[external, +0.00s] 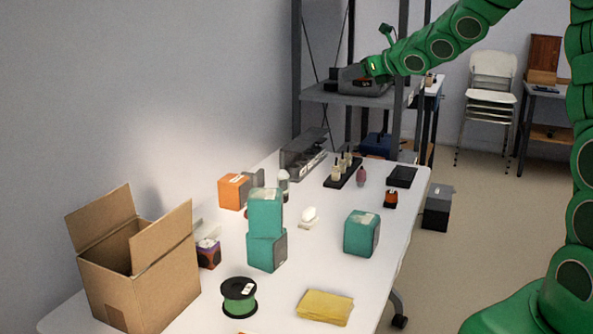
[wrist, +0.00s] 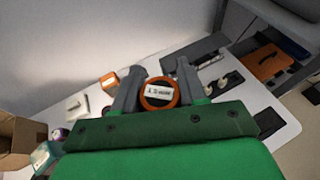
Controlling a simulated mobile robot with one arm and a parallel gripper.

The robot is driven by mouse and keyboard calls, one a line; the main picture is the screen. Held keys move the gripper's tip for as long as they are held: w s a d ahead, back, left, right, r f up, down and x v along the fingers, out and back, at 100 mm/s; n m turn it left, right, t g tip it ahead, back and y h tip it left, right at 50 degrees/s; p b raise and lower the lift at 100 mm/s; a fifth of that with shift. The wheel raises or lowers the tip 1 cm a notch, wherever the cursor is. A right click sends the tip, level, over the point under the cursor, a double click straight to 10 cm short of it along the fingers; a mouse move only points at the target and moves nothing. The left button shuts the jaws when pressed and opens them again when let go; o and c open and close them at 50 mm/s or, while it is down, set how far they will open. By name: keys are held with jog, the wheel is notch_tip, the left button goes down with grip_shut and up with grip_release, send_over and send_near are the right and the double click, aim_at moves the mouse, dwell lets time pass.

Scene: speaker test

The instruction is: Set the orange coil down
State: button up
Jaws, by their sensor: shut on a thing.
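The orange coil (wrist: 158,94) has an orange rim, a dark middle and a white label reading about "1.5 mm". It sits between the two grey fingers of my gripper (wrist: 157,88) in the wrist view, and they are shut on it. The white table (wrist: 245,88) shows beyond and below it. In the external view my gripper (external: 350,79) is high at the upper middle, in front of the grey shelf and above the far end of the table (external: 345,270). The coil cannot be made out clearly there.
A cardboard box (external: 153,284), a green spool (external: 240,300), stacked teal boxes (external: 265,212), another teal box (external: 361,233) and a yellow cloth (external: 325,307) stand on the near table. An orange box (external: 233,192) and a black rack (external: 343,174) are farther back. Bare tabletop shows between them.

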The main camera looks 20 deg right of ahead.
jog(key=w+a+f+n+g+y, duration=0.2)
jog(key=w+a+n+y, duration=0.15)
jog(key=a, duration=0.45)
jog(key=n+g+y, duration=0.4)
jog(key=n+g, duration=1)
jog(key=g, duration=0.1)
send_over(229, 242)
notch_tip(229, 242, down, 22)
jog(key=shift+m, duration=0.25)
jog(key=shift+f, duration=4.75)
jog(key=shift+f, duration=0.6)
jog(key=o, duration=0.8)
